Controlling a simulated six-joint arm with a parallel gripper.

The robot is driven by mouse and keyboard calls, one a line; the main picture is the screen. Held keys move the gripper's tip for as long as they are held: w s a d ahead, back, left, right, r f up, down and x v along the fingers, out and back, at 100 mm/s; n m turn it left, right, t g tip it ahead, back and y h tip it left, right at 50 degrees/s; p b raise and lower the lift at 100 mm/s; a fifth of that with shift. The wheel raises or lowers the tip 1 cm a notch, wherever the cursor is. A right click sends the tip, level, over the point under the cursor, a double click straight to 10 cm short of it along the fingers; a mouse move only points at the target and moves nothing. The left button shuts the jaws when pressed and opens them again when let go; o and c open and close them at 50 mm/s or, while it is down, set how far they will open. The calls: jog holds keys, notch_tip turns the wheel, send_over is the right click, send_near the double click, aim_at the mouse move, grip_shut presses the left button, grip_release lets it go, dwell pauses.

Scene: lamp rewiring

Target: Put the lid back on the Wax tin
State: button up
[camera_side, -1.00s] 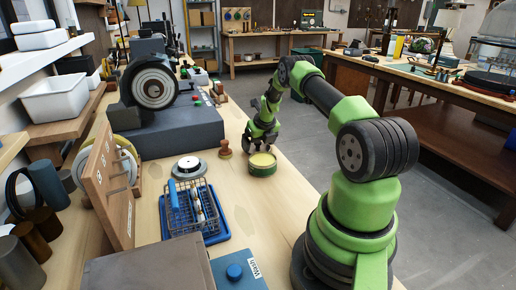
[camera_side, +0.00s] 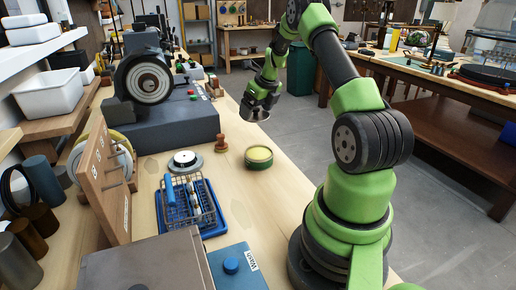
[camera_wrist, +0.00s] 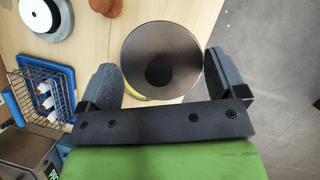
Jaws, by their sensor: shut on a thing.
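The Wax tin (camera_side: 258,158) is a round green tin standing uncovered on the wooden bench, with yellow wax showing inside. My gripper (camera_side: 262,98) is raised above the bench, behind the tin in the side view. It is shut on the lid (camera_side: 255,114), a round grey metal disc, which hangs clear of the tin. In the wrist view the lid (camera_wrist: 160,60) sits between the two dark fingers of my gripper (camera_wrist: 163,75). A sliver of yellow shows under the lid's lower left edge; the rest of the tin is hidden there.
A wooden knobbed piece (camera_side: 220,143) stands just left of the tin. A grey-and-white disc (camera_side: 185,162) and a wire basket on a blue tray (camera_side: 214,228) lie further left. A grey block with a wheel (camera_side: 175,128) stands behind. Bare bench surrounds the tin's front.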

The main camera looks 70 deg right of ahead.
jog(key=s+a+r+n+y, duration=0.2)
jog(key=s+a+r+n, duration=0.15)
jog(key=a+n, duration=0.25)
jog(key=shift+y, duration=0.3)
jog(key=f, duration=0.5)
jog(key=shift+s+a+f, duration=0.15)
jog(key=shift+a+f, duration=0.15)
jog(key=shift+a, duration=0.05)
jog(key=shift+f, duration=2.4)
jog(key=shift+f, duration=0.25)
